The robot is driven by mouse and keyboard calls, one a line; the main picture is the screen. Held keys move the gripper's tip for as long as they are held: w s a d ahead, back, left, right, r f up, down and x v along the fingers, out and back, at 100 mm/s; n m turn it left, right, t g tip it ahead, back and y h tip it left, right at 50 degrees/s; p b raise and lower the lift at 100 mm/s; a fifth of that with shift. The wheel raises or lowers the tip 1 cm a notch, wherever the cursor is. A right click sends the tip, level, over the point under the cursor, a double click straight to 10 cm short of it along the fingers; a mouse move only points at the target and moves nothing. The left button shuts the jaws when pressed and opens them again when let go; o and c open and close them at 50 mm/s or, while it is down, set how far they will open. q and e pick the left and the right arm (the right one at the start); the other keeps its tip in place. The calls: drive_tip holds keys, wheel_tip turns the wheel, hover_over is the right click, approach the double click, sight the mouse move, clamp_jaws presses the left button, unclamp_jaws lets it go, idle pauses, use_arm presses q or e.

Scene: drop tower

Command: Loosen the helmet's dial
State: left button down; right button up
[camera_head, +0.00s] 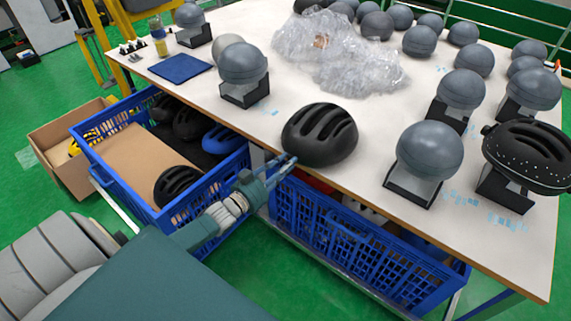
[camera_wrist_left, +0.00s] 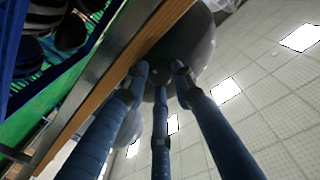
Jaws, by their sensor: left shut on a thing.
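The black helmet (camera_head: 320,134) sits on the white table near its front edge, its vents facing up. My left gripper (camera_head: 288,160) reaches up to the helmet's near left edge, over the table's edge. In the left wrist view its fingers (camera_wrist_left: 160,80) close in at the underside rim of the dark helmet (camera_wrist_left: 185,45). They are shut on the dial at that rim; the dial itself is mostly hidden by the fingertips. My right gripper is not in view.
The white table (camera_head: 375,112) carries several grey headforms, a dotted black helmet (camera_head: 530,155) at right, and a heap of clear plastic (camera_head: 335,50). Blue crates (camera_head: 240,160) stand below the front edge, close to my left arm. A headform (camera_head: 430,150) stands right of the helmet.

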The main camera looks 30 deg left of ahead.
use_arm(q)
drive_tip(key=shift+s+f, duration=0.1)
drive_tip(key=shift+f, duration=0.1)
drive_tip(key=c, duration=1.4)
unclamp_jaws()
drive_tip(key=s+a, duration=0.1)
drive_tip(key=s, duration=1)
drive_tip(key=shift+s+a, duration=0.35)
drive_tip(key=shift+s, duration=0.05)
